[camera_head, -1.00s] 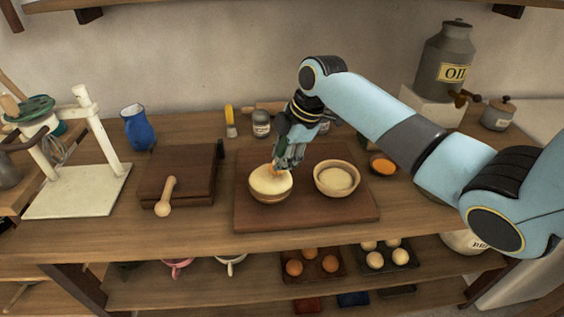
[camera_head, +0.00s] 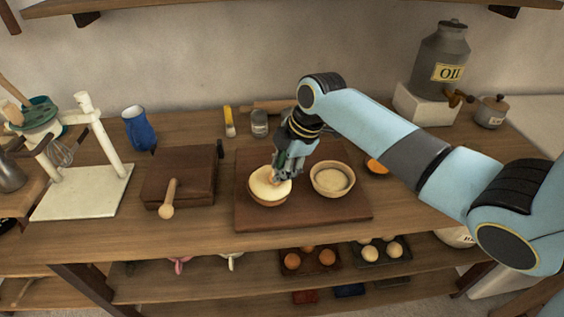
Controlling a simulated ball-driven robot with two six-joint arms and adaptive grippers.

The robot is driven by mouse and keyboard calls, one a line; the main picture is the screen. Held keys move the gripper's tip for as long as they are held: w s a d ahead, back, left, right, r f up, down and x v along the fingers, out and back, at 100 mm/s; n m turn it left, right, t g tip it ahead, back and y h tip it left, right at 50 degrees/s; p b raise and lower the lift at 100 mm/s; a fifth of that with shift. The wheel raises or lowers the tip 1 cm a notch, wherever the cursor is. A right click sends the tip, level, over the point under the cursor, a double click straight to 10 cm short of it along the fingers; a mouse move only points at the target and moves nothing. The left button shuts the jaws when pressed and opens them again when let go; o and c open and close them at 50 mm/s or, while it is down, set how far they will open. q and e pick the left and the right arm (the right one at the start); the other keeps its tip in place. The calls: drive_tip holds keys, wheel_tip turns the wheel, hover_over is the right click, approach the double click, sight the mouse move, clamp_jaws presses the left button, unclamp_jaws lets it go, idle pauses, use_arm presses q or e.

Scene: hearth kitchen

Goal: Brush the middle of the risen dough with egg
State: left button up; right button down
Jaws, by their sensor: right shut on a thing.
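The risen dough (camera_head: 266,185) is a pale, domed mass in a round wooden bowl (camera_head: 270,202) on a dark brown board. My right gripper (camera_head: 278,174) comes down over the right back part of this dough. It is shut on a small tan thing, apparently the brush, mostly hidden by the fingers. Its low end is at the dough's top; I cannot tell whether it touches. A second wooden bowl (camera_head: 332,192) with pale contents stands to the right. A small dish of orange liquid (camera_head: 376,167), perhaps egg, is partly hidden behind my right arm. My left gripper is not in view.
The board (camera_head: 300,218) has bare room in front. A dark wooden block (camera_head: 190,180) with a wooden-handled tool (camera_head: 168,198) lies to the left. A yellow-handled brush (camera_head: 229,122) and jar (camera_head: 259,124) stand behind. A white stand (camera_head: 85,190) is far left.

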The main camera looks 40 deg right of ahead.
drive_tip(key=shift+w+d+f+b, duration=0.1)
drive_tip(key=shift+w+d+b, duration=0.4)
drive_tip(key=shift+w, duration=0.4)
drive_tip(key=shift+w+d, duration=0.3)
drive_tip(key=shift+w, duration=0.1)
drive_tip(key=shift+w+a+r, duration=0.3)
drive_tip(key=shift+w+a, duration=0.3)
drive_tip(key=shift+a, duration=0.25)
drive_tip(key=shift+s+a+r+p, duration=0.15)
drive_tip(key=shift+s+a+p, duration=0.35)
drive_tip(key=shift+s+p, duration=0.5)
drive_tip(key=shift+s+a+p, duration=0.4)
drive_tip(key=shift+a+p, duration=0.05)
drive_tip(key=shift+p, duration=0.35)
drive_tip(key=shift+w+d+f, duration=0.1)
drive_tip(key=shift+f, duration=0.15)
drive_tip(key=shift+w+d+f+b, duration=0.1)
drive_tip(key=shift+w+d+b, duration=0.3)
drive_tip(key=shift+w, duration=0.2)
drive_tip(key=shift+w+d+b, duration=0.35)
drive_tip(key=shift+w+b, duration=0.05)
drive_tip(key=shift+w, duration=0.2)
drive_tip(key=shift+w+d, duration=0.1)
drive_tip(key=shift+w, duration=0.05)
drive_tip(key=shift+s+a+r+p, duration=0.25)
drive_tip(key=shift+s+a+p, duration=0.25)
drive_tip(key=shift+s+p, duration=0.5)
drive_tip(key=shift+s+a+f+p, duration=0.15)
drive_tip(key=shift+s+a+p, duration=0.3)
